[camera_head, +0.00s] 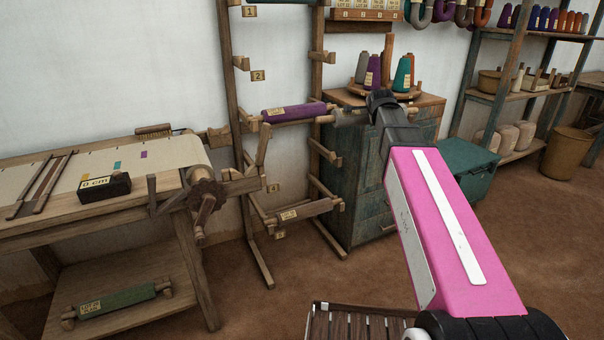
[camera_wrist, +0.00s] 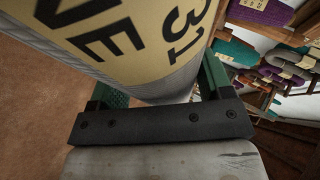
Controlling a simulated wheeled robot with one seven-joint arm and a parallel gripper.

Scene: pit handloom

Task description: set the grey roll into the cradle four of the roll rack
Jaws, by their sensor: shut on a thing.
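The grey roll (camera_wrist: 185,80), with a large yellow label, fills the space between the fingers of my gripper (camera_wrist: 160,88) in the wrist view. My gripper is shut on it. In the head view my gripper (camera_head: 368,108) is right of the roll rack (camera_head: 231,95), near the right end of a purple roll (camera_head: 298,112); the grey roll is mostly hidden there. Cradle four looks empty: its number plate (camera_head: 273,187) and right peg (camera_head: 325,152) show below the purple roll. Its left peg is partly covered by the loom.
A brown roll (camera_head: 303,210) lies in the cradle below four. The loom (camera_head: 110,165) stands close at the left, its handle overlapping the rack. A teal cabinet (camera_head: 350,190) with cones on top stands right behind the rack. A green roll (camera_head: 118,298) lies on the low shelf.

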